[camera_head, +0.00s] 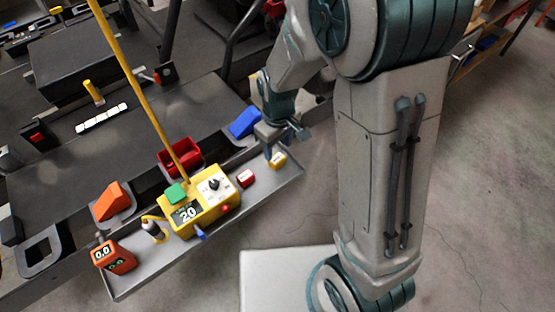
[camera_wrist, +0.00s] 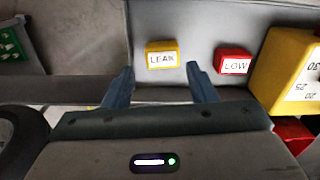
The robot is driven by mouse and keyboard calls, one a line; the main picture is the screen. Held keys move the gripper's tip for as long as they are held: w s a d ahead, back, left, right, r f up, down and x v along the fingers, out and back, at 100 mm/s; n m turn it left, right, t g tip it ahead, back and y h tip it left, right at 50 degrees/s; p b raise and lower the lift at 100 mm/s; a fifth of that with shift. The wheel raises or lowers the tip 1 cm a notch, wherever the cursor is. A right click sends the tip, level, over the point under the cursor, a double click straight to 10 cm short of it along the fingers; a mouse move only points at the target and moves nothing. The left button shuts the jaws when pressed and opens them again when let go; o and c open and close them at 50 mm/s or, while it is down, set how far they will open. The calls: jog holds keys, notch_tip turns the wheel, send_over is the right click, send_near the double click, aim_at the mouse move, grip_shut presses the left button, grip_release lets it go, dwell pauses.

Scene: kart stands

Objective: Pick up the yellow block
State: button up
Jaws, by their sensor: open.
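The yellow block (camera_wrist: 162,54) carries a white "LEAK" label and lies on the grey tray in the wrist view. In the head view the yellow block (camera_head: 277,160) lies near the right end of the tray (camera_head: 285,183). My gripper (camera_wrist: 161,78) is open, with its two blue fingers spread below the block in the wrist view. The block sits ahead of the gap between the fingertips, and nothing is held. In the head view my gripper (camera_head: 276,152) is just above and beside the block; whether it touches cannot be told.
A red "LOW" block (camera_wrist: 234,62) lies just right of the yellow block in the wrist view. Beyond it stands a yellow box with a dial (camera_head: 207,200). A blue wedge (camera_head: 244,123) is behind my gripper. An orange meter (camera_head: 113,257) stands at the tray's left end.

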aim_at(277, 158)
jog(key=shift+a+f+p, duration=0.15)
jog(key=shift+f+p, duration=0.3)
jog(key=shift+f, duration=2.25)
jog(key=c, duration=0.7)
